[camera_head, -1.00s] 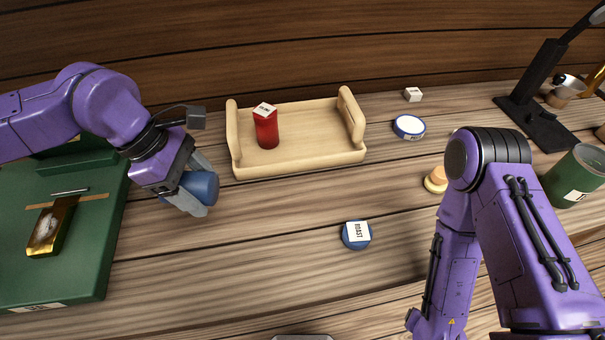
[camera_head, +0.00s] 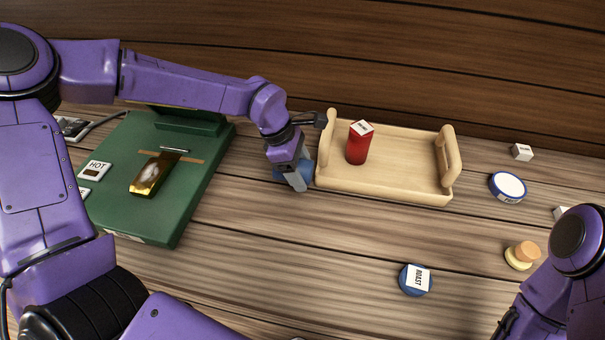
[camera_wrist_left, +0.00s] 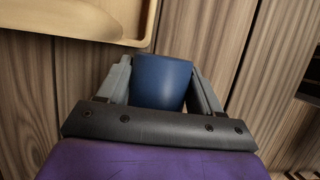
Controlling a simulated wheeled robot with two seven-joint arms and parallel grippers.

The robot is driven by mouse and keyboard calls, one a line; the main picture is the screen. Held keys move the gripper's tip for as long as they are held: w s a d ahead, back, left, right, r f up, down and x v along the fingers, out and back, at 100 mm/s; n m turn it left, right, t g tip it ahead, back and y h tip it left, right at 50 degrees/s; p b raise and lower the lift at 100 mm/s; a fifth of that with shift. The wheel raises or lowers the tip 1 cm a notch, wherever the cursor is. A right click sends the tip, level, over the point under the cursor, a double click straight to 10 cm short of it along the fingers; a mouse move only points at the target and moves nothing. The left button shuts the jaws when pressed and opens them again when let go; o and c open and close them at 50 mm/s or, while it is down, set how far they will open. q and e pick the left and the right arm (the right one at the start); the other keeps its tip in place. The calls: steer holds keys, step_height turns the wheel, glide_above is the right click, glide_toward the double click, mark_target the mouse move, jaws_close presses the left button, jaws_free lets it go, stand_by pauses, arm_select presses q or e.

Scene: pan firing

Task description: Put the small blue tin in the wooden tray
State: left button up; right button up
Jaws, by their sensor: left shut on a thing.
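The small blue tin (camera_wrist_left: 160,82) is held between the fingers of my left gripper (camera_wrist_left: 163,88) in the left wrist view. In the head view my left gripper (camera_head: 296,182) is shut on it, just left of the tray, and the fingers hide most of the tin (camera_head: 278,173). The wooden tray (camera_head: 400,192) is pale, with raised handles at both ends. A red canister (camera_head: 357,148) with a white top label stands in its left part. The tray's edge also shows at the upper left of the left wrist view (camera_wrist_left: 80,30). My right gripper is out of view.
A round blue item labelled ROAST (camera_head: 404,284) lies on the table in front of the tray. A blue-rimmed white disc (camera_head: 507,186), a small white block (camera_head: 521,152) and a yellow-and-orange piece (camera_head: 518,262) are at the right. A green board (camera_head: 150,225) lies left. The tray's right part is empty.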

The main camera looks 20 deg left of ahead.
arm_select(q)
steer(key=shift+w+a+f, duration=0.1)
steer(key=shift+w+f, duration=0.2)
steer(key=shift+f, duration=0.05)
steer(key=shift+w+f, duration=0.15)
steer(key=shift+f, duration=0.8)
steer(key=shift+w+f, duration=0.15)
steer(key=shift+f, duration=0.8)
steer(key=shift+s+f, duration=0.1)
steer(key=o, duration=1.2)
